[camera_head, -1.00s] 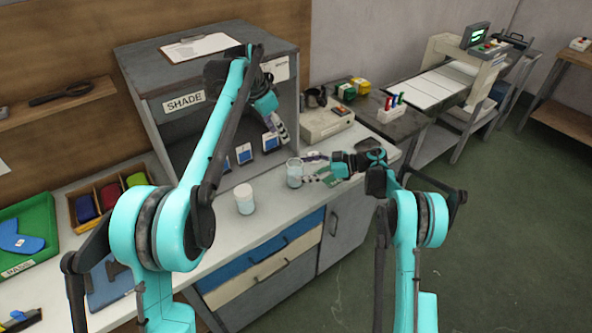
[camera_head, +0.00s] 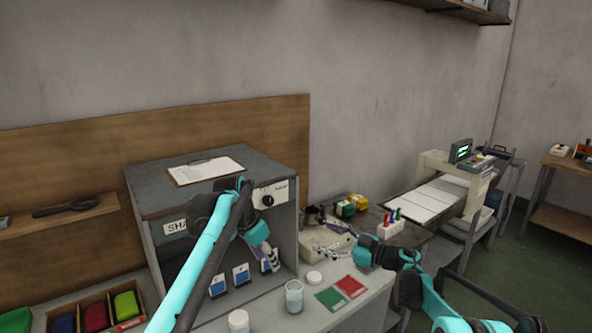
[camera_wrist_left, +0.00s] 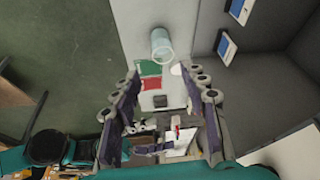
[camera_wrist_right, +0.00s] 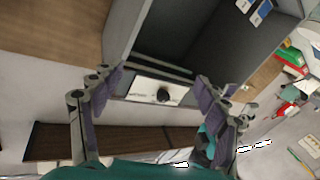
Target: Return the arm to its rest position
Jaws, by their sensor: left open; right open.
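My left gripper (camera_head: 268,260) is open and empty, in front of the opening of the shade booth (camera_head: 143,205). In the left wrist view its fingers (camera_wrist_left: 160,97) are spread, with nothing between them. My right gripper (camera_head: 333,249) is open over the bench, to the right of the booth. In the right wrist view its fingers (camera_wrist_right: 160,92) stand apart and empty, facing the booth's knob panel (camera_wrist_right: 145,88). Both arms are raised off the bench. A clear glass beaker (camera_head: 294,297) stands upright on the bench below and between the grippers.
A white lid (camera_head: 314,278), a green card (camera_head: 330,298) and a red card (camera_head: 349,286) lie on the bench near the beaker. A white-lidded jar (camera_head: 238,320) stands left. A boxy device (camera_head: 318,239) and marker rack (camera_head: 391,229) sit behind the right gripper. Blue sample cards stand inside the booth.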

